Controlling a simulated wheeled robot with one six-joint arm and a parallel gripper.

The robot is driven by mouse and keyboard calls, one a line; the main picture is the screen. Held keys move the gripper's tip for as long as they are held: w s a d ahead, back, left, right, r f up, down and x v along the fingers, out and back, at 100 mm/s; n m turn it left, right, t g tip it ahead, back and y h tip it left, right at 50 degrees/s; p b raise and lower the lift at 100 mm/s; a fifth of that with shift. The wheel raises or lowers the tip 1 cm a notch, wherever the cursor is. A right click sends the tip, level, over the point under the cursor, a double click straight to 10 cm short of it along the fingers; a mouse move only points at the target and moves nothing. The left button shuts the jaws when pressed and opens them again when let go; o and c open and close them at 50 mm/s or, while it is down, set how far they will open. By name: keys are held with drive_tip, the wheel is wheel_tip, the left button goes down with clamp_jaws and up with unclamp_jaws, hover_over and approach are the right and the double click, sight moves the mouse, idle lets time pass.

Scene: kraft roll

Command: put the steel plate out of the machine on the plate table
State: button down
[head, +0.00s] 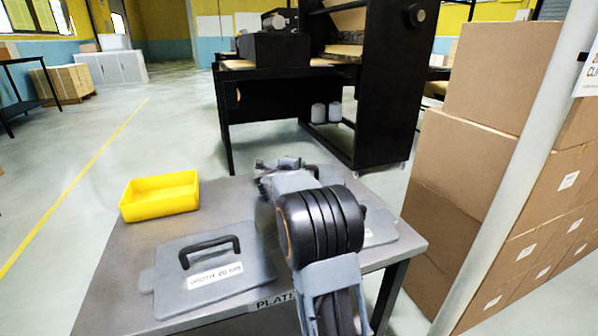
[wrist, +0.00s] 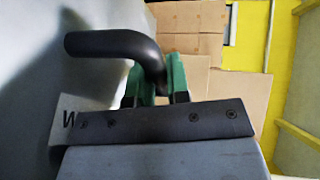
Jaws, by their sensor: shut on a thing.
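In the wrist view, the green fingers of my gripper (wrist: 160,80) are shut on the black handle (wrist: 105,45) of a grey steel plate (wrist: 25,75); part of a label with a "W" shows on it. In the head view, my arm hides the gripper and most of a grey plate (head: 383,232) at the table's right side. Whether this plate touches the table cannot be told. The grey plate table (head: 120,290) has "PLATE" lettering on its front edge. Another plate (head: 232,290), labelled "WIDTH 20 cm", lies flat on its left half, handle up.
A yellow bin (head: 160,197) stands on the table's back left corner. Stacked cardboard boxes (head: 480,150) and a pale post (head: 530,150) stand close on the right. A black machine (head: 375,85) is behind the table. Open floor lies to the left.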

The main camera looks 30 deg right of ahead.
drive_tip(key=shift+r, duration=0.1)
drive_tip(key=c, duration=1.5)
unclamp_jaws()
drive_tip(key=shift+f, duration=0.25)
drive_tip(key=shift+c, duration=0.2)
drive_tip(key=o, duration=0.4)
drive_tip(key=shift+o, duration=0.2)
drive_tip(key=shift+r, duration=0.1)
drive_tip(key=shift+s+a+r, duration=0.1)
drive_tip(key=shift+a+r, duration=0.05)
drive_tip(key=p+v, duration=0.2)
drive_tip(key=v, duration=0.9)
drive_tip(key=shift+s+a, duration=0.15)
drive_tip(key=shift+a, duration=0.15)
drive_tip(key=shift+r, duration=0.1)
